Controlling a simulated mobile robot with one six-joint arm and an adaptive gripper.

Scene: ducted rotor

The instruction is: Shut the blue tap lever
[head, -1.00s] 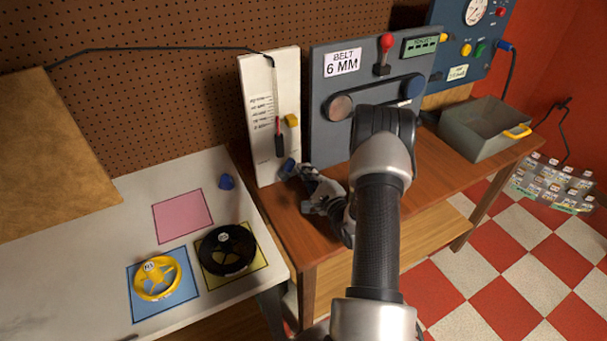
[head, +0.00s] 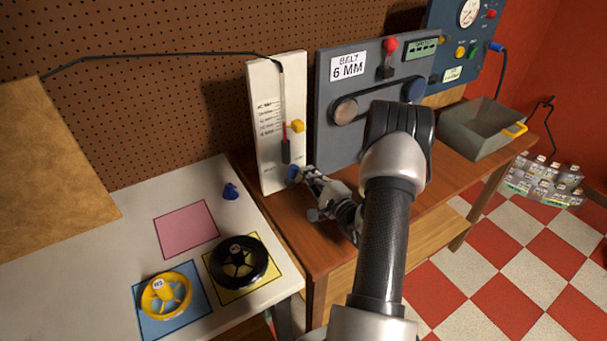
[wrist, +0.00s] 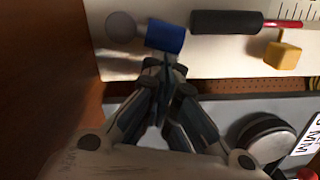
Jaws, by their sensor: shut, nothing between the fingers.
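The blue tap lever (head: 293,173) sits low on the white gauge panel (head: 266,150). In the wrist view it is a short blue block (wrist: 165,38) beside a round grey knob (wrist: 121,25). My gripper (head: 306,174) is just right of the lever in the head view. In the wrist view my gripper (wrist: 165,64) is shut and empty, with its fingertips at the lever's lower edge. I cannot tell whether they touch it. My fingers partly hide the lever's edge.
A yellow knob (head: 298,126) and a black-and-red gauge tube (head: 286,150) are on the same panel. The grey belt panel (head: 330,110) stands close on the right. A white table (head: 110,255) with yellow and black handwheels is at left.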

